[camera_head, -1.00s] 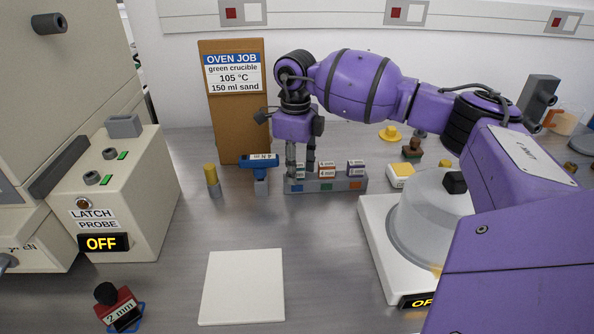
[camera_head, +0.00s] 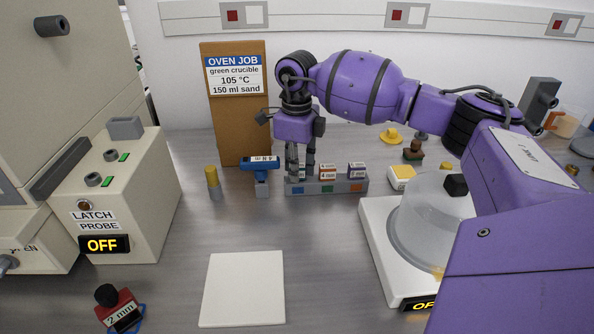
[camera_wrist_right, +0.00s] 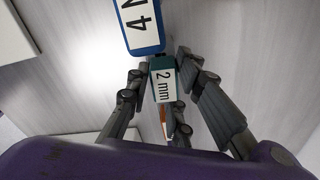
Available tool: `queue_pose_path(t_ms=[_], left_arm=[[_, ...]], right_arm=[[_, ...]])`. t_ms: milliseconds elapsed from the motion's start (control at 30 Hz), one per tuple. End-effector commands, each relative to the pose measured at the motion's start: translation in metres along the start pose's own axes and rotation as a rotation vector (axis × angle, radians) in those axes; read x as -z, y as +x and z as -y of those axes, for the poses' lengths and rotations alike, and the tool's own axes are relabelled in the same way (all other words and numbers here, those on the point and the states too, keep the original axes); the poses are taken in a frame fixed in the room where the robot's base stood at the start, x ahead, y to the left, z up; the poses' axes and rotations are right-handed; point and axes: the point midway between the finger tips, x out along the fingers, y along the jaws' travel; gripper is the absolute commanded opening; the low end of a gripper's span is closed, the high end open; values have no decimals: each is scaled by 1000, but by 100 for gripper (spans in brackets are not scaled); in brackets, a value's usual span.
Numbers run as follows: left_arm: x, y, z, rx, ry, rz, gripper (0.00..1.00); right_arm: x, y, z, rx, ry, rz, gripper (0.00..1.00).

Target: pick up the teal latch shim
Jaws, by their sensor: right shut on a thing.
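The teal latch shim (camera_wrist_right: 162,81), a small block with a white "2 mm" label, is between the fingers of my right gripper (camera_wrist_right: 158,92) in the right wrist view. The fingers are shut on it. In the head view my right gripper (camera_head: 301,176) points straight down over the left end of a grey rack (camera_head: 342,189). Its fingers mostly hide the shim there, and I cannot tell whether the shim is clear of the rack. My left gripper is not in view.
A white pad (camera_head: 243,289) lies in front. The latch probe box (camera_head: 140,200) stands left.

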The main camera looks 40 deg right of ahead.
Motion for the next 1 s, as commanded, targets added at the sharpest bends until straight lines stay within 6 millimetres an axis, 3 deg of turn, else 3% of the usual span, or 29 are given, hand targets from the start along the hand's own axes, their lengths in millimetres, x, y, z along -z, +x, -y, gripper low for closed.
queue_pose_path(t_ms=[200,533,800,1000], left_arm=[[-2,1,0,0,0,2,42],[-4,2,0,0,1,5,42],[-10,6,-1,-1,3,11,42],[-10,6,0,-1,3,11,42]], right_arm=[[1,-29,-2,1,-1,3,0],[25,-88,-48,4,-3,1,0],[53,-112,-102,3,-2,-1,0],[62,-122,-120,0,0,0,0]])
